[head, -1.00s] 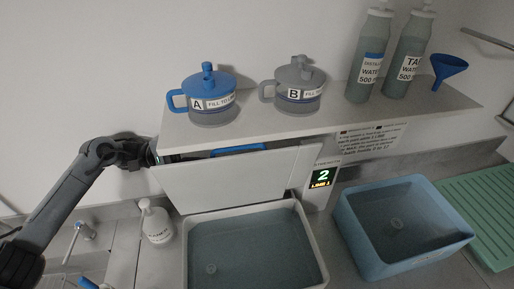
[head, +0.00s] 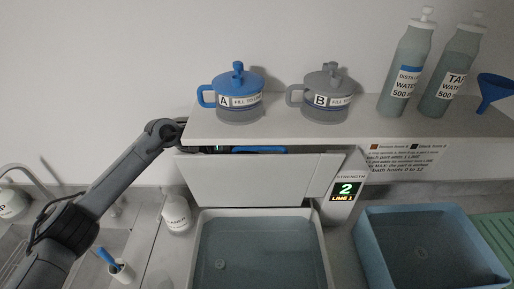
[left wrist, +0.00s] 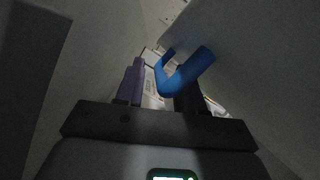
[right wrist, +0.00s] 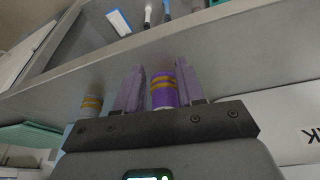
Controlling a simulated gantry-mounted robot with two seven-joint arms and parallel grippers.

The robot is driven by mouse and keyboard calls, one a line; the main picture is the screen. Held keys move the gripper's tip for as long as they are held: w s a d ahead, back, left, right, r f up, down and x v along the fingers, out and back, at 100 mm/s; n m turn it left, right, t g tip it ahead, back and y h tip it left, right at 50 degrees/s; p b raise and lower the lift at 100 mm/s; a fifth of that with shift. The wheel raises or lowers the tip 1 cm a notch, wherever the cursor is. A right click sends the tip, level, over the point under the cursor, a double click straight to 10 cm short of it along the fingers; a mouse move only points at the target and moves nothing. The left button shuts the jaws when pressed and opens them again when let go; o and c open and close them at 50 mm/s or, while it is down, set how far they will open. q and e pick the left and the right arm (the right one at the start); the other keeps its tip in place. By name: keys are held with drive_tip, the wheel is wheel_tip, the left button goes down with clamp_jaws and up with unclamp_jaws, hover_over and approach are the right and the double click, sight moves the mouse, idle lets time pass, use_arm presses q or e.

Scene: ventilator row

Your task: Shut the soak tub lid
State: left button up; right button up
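The soak tub (head: 203,268) is a pale open basin holding bluish-grey water. Its lid (head: 255,182) is a white panel standing raised along the tub's back edge, under the shelf. A blue handle (head: 258,150) shows just above the lid's top edge; it also shows in the left wrist view (left wrist: 185,75). My left gripper (head: 205,150) is at the lid's upper left corner, partly hidden behind it. Its fingers (left wrist: 160,85) are apart, with the blue handle ahead of and between them; contact is unclear. My right gripper (right wrist: 160,88) is outside the head view, fingers apart.
The shelf (head: 290,130) overhangs the lid and bears blue pot A (head: 236,92), grey pot B (head: 327,95), bottles (head: 405,70) and a blue funnel (head: 494,92). A blue basin (head: 385,260) stands right of the tub. A purple banded cylinder (right wrist: 163,90) shows between my right fingers.

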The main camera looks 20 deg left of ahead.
use_arm(q)
clamp_jaws()
use_arm(e)
drive_tip(key=shift+a, duration=0.2)
use_arm(q)
drive_tip(key=shift+s, duration=0.15)
use_arm(e)
drive_tip(key=shift+s+d+f, duration=0.1)
